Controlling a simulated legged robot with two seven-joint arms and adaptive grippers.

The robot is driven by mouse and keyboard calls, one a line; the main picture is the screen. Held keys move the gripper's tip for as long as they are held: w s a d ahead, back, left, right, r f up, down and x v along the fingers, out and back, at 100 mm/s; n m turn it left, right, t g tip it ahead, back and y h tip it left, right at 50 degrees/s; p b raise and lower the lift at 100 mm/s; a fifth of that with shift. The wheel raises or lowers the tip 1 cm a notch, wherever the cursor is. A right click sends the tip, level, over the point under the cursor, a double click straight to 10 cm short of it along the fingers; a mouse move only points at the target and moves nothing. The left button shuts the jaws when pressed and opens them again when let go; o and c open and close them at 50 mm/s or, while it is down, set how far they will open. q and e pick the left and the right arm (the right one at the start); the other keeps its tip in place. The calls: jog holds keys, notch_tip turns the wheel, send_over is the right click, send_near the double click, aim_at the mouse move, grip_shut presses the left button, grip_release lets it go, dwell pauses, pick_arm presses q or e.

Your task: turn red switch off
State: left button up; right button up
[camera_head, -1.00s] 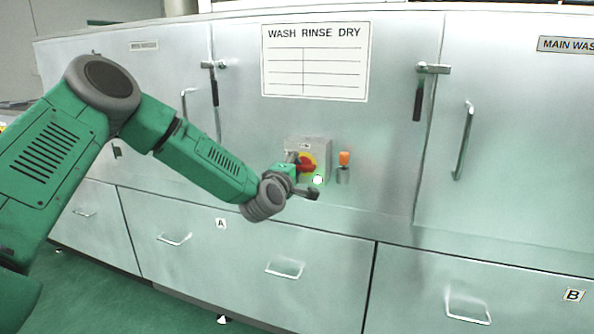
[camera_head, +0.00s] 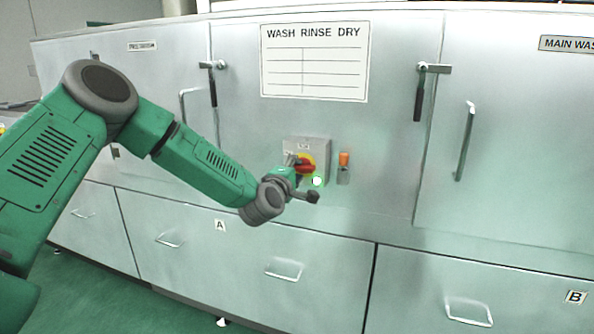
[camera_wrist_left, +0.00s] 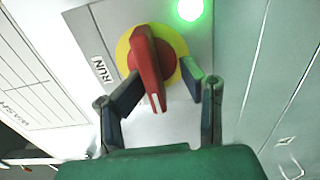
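The red switch (camera_head: 306,164) is a red handle on a round yellow plate, on a small grey box (camera_head: 322,147) fixed to the metal cabinet front. In the left wrist view the red handle (camera_wrist_left: 147,65) stands between the spread fingers, with the word RUN on the panel to its left. My left gripper (camera_head: 302,178) is at the switch; in the wrist view the gripper (camera_wrist_left: 160,92) is open, fingers on either side of the handle. The right finger's tip overlaps the yellow plate's edge; I cannot tell if it touches. My right gripper is not in view.
A lit green lamp (camera_head: 317,181) sits just below the switch, and it glows in the wrist view (camera_wrist_left: 190,9). An orange-topped fitting (camera_head: 344,160) is to the right. Door handles (camera_head: 465,140) and drawer handles (camera_head: 284,270) stick out of the cabinet.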

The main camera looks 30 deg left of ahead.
pick_arm(q)
jog(key=shift+a, duration=0.1)
dwell(0.3)
jog(key=shift+s, duration=0.3)
jog(key=v, duration=1.1)
jog(key=shift+s+f, duration=0.1)
jog(key=shift+f, duration=0.05)
